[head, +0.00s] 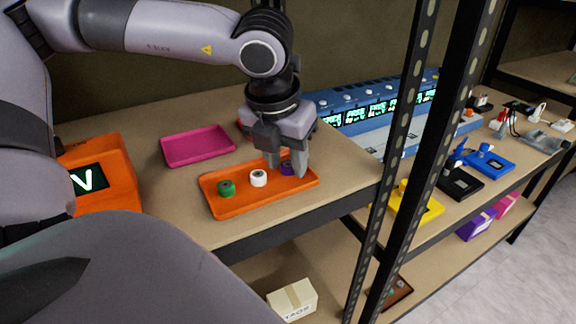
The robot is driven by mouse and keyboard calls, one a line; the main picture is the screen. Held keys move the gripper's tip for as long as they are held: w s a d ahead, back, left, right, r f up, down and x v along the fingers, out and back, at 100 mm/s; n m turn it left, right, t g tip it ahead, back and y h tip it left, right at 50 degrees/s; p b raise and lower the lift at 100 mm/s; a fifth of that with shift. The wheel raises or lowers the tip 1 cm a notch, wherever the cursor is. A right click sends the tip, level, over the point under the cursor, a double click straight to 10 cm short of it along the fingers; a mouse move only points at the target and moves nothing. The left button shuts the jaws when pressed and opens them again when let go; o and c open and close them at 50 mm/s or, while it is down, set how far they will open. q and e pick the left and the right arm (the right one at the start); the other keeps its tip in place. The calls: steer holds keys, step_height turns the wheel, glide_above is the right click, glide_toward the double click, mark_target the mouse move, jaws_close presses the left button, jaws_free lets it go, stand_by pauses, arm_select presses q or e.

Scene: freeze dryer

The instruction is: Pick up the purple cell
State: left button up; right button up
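The purple cell (287,169) sits in the right part of a shallow orange tray (240,205) on the tabletop. My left gripper (287,168) points down over it, with a finger to each side of the cell. The nearer finger hides part of the cell, and I cannot tell whether the fingers touch it. In the same tray stand a white cell (258,178) in the middle and a green cell (226,188) at the left. My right gripper is not in view.
A magenta tray (198,146) lies behind, empty where seen. An orange device (103,180) with a lit "V" screen stands at the left. A blue machine (375,115) with several lit displays is behind right. Dark shelf posts (405,130) rise right of the tray.

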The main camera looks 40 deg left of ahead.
arm_select(q)
jaws_close()
